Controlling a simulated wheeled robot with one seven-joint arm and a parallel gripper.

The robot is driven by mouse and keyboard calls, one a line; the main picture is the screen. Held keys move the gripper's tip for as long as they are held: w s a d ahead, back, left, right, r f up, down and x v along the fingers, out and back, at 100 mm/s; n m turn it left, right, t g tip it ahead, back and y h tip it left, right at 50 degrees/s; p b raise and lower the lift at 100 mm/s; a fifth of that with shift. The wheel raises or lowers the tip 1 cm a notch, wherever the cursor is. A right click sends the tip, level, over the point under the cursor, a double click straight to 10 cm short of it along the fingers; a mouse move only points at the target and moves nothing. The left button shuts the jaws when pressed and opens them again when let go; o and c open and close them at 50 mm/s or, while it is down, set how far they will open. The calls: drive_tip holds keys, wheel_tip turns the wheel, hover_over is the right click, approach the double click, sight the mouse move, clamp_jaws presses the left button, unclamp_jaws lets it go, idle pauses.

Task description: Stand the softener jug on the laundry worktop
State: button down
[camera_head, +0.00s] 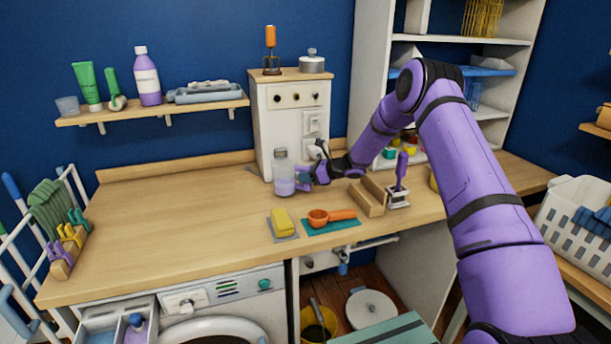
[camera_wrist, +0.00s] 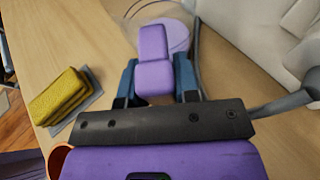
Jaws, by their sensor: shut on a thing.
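The softener jug (camera_head: 284,178), clear with lilac liquid in its lower part, is upright at the back of the laundry worktop (camera_head: 190,215), in front of the white cabinet. Its base appears at the worktop surface; I cannot tell whether it touches. My gripper (camera_head: 304,177) reaches in from the right and is shut on the jug's lilac handle. In the wrist view the two blue-grey fingers of my gripper (camera_wrist: 156,77) stand on either side of the lilac handle. The jug's clear round body (camera_wrist: 180,38) shows beyond, partly hidden by the handle.
A yellow sponge (camera_head: 283,222) on a grey pad, an orange scoop (camera_head: 330,216) on a teal mat and a wooden block (camera_head: 366,198) lie near the front. The white cabinet (camera_head: 291,125) stands close behind the jug. The worktop's left half is mostly clear.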

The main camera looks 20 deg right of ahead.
drive_tip(key=shift+f, duration=0.35)
idle(0.5)
drive_tip(key=c, duration=0.8)
unclamp_jaws()
drive_tip(key=shift+c, duration=0.3)
drive_tip(key=shift+c, duration=1.3)
drive_tip(key=shift+s+d, duration=0.15)
drive_tip(key=shift+d, duration=0.05)
drive_tip(key=v, duration=0.8)
idle(0.5)
